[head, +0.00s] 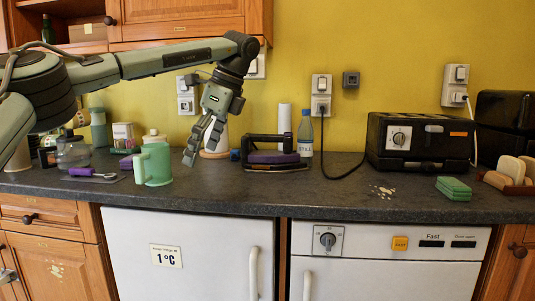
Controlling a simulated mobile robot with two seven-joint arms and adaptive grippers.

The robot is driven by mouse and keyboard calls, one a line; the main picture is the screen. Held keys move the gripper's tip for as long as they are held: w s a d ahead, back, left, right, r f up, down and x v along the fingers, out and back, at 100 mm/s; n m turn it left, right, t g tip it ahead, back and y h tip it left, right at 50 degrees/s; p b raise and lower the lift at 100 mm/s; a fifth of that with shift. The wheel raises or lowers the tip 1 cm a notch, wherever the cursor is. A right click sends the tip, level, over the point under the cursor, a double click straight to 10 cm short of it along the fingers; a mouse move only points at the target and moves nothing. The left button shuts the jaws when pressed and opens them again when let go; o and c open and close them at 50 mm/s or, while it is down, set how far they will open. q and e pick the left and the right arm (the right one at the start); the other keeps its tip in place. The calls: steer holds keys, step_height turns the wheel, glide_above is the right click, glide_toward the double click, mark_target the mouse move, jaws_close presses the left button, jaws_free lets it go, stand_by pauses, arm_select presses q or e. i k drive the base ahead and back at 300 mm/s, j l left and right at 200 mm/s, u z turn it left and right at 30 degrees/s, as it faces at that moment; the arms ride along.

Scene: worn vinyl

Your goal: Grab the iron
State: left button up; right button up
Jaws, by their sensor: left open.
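The iron (275,156) is black and purple with a dark handle, and it rests on the dark countertop near the wall, at the middle of the head view. My left gripper (202,152) hangs above the counter to the left of the iron, fingers pointing down and apart. It is open and empty, and it does not touch the iron. The fingers partly overlap a whitish object behind them.
A green mug (157,165) stands left of my left gripper. The counter (270,190) is clear in front of the iron.

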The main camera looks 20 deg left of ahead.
mark_target(256, 162)
steer(key=i, duration=1.4)
